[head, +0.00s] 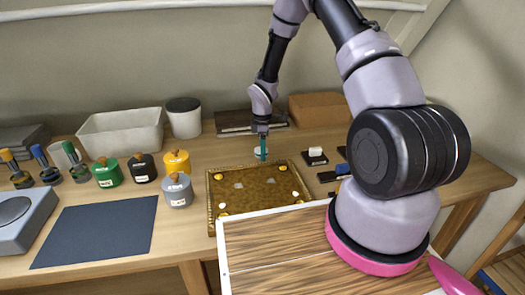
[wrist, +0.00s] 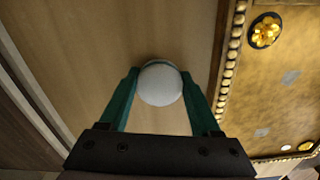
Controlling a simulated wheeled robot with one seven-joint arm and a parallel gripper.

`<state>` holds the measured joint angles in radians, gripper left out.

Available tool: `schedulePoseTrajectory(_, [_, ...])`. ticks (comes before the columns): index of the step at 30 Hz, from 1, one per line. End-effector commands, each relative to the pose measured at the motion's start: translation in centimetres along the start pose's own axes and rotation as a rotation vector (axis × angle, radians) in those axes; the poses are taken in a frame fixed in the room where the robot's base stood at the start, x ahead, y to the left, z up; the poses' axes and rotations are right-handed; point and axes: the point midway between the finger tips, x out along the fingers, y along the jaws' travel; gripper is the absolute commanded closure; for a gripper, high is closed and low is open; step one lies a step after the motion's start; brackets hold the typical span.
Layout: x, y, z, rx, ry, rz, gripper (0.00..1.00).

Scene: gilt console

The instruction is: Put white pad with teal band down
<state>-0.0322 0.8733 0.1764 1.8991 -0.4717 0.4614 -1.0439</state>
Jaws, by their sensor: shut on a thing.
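My gripper (head: 261,152) is over the wooden table, just behind the far edge of the gilt console (head: 212,199). In the wrist view its teal fingers are closed on both sides of a round white pad (wrist: 160,84). In the head view the fingers partly hide the pad. I cannot tell whether the pad touches the table. The console's beaded edge (wrist: 231,60) lies to the right of the pad in the wrist view, apart from it.
Labelled pots, including a grey one (head: 177,190), stand left of the console. A dark mat (head: 97,232) lies at the front left. A white bin (head: 122,133) and a lidded white canister (head: 185,120) stand behind. A small black holder (head: 314,157) with a white block is to the right.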

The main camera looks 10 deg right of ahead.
Motion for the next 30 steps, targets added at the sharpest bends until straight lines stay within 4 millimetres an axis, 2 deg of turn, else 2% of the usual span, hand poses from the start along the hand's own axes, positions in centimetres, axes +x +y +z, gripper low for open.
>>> schedulePoseTrajectory(4, [0.3,0.0,0.0,0.0,0.0,-0.001,1.0])
schedulePoseTrajectory(5, [0.3,0.0,0.0,0.0,0.0,-0.001,0.28])
schedulePoseTrajectory(6, [0.3,0.0,0.0,0.0,0.0,-0.001,0.13])
schedulePoseTrajectory(7, [0.3,0.0,0.0,0.0,0.0,-0.001,0.06])
schedulePoseTrajectory(16, [0.2,0.0,0.0,0.0,0.0,0.0,0.06])
schedulePoseTrajectory(20, [-0.7,0.1,0.0,0.0,0.001,0.002,0.06])
schedulePoseTrajectory(23, [-2.4,0.1,0.0,0.002,0.001,0.003,0.06])
schedulePoseTrajectory(30, [-7.7,0.1,0.0,0.001,0.002,0.004,0.06])
